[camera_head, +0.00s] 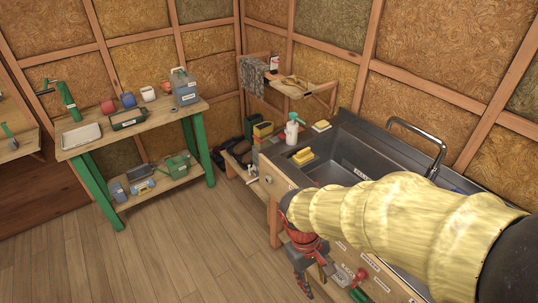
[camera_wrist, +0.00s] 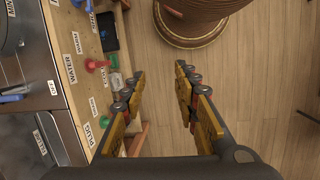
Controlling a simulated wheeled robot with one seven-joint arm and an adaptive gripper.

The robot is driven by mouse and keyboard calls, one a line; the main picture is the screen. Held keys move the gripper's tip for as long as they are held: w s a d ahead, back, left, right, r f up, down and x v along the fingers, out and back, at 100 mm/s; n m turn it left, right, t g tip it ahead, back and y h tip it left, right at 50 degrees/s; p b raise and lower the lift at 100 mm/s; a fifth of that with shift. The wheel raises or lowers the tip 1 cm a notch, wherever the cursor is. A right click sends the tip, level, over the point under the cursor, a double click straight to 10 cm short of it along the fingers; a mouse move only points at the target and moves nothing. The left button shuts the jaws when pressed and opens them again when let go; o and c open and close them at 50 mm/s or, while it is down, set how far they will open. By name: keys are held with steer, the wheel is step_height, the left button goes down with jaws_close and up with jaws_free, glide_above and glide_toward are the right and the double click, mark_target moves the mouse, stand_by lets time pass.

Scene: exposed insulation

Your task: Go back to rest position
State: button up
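My gripper (camera_head: 312,277) hangs low in front of the sink cabinet in the head view, at the end of my yellow-sleeved arm. In the wrist view my gripper (camera_wrist: 160,100) points down with its two fingers wide apart. Nothing is between them, and wooden floor shows in the gap. The labelled wooden panel (camera_wrist: 80,65) of the sink unit runs to the left of the fingers in the wrist view. My arm hides part of the sink and its front in the head view.
A steel sink (camera_head: 345,150) with a tap (camera_head: 420,140) stands right. A yellow sponge (camera_head: 303,156) and a white spray bottle (camera_head: 292,130) sit at its left end. A green-legged workbench (camera_head: 160,115) with tools stands back left. Floor (camera_head: 130,260) is clear at left.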

steer(key=s+d+r+m+t+y, duration=0.1)
steer(key=s+d+r+m+t, duration=0.1)
steer(key=r, duration=0.7)
steer(key=s+d+r+m+t+y, duration=0.1)
steer(key=d+r+m+t, duration=0.3)
steer(key=r, duration=0.5)
steer(key=shift+s+d+r+t+y, duration=0.15)
steer(key=shift+s+d+t+y, duration=0.15)
steer(key=shift+s+d+t, duration=0.25)
steer(key=shift+d, duration=0.1)
